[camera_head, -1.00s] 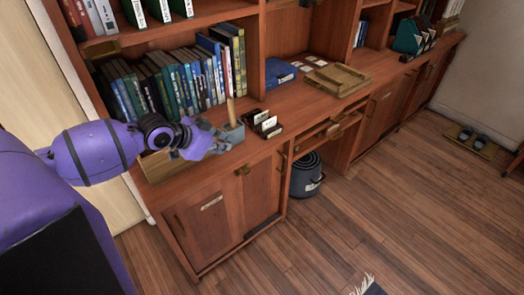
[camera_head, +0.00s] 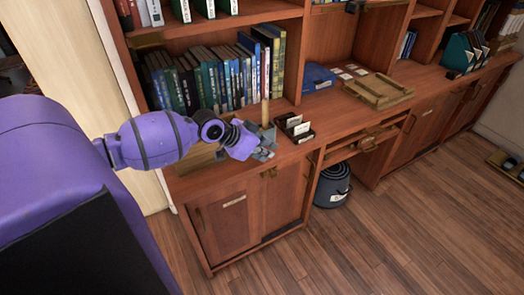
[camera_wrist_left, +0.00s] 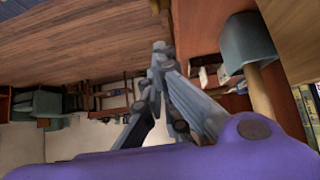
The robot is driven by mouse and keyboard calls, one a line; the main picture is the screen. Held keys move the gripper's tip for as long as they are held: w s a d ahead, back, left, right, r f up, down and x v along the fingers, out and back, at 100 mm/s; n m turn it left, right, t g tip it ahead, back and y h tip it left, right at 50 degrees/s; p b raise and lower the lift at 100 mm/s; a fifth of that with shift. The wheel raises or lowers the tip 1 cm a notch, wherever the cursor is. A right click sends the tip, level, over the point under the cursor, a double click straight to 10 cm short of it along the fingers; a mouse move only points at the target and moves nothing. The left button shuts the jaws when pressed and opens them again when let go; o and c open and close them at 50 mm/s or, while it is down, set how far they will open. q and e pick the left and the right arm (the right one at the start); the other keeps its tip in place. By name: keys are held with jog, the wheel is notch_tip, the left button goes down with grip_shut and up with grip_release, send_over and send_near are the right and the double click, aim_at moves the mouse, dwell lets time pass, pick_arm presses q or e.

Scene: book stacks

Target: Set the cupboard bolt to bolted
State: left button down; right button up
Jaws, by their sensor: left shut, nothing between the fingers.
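The cupboard bolt (camera_head: 271,172) is a small brass piece at the top of the low cupboard doors (camera_head: 232,215), just under the counter's front edge. It is too small in the head view to tell its setting. My left gripper (camera_head: 268,153) is above and slightly left of the bolt, near the counter edge, apart from it as far as I can tell. In the left wrist view its fingers (camera_wrist_left: 160,50) meet at the tips, shut and empty. A brass bit (camera_wrist_left: 156,5) shows at that view's top edge; I cannot tell if it is the bolt. My right gripper is not in view.
A grey cup (camera_head: 268,135) with a wooden stick stands right beside the left gripper. A card holder (camera_head: 295,128) is to its right. A wooden tray (camera_head: 379,91) lies farther along the counter. A dark bin (camera_head: 332,186) stands below. The floor in front is clear.

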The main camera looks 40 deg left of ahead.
pick_arm(q)
jog(key=w+f, duration=0.1)
jog(key=f, duration=0.1)
jog(key=w+d+f, duration=0.1)
jog(key=f, duration=0.1)
jog(key=w+f, duration=0.1)
jog(key=f, duration=0.1)
jog(key=shift+w+d+f, duration=0.2)
jog(key=shift+f, duration=0.55)
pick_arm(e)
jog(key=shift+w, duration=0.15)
pick_arm(q)
notch_tip(320, 180, down, 4)
jog(key=shift+s+f+b, duration=0.1)
jog(key=shift+b, duration=1.05)
notch_tip(320, 180, up, 5)
jog(key=p, duration=0.3)
send_over(275, 172)
jog(key=v, duration=1)
jog(key=shift+s+d, duration=0.25)
jog(key=shift+s, duration=0.15)
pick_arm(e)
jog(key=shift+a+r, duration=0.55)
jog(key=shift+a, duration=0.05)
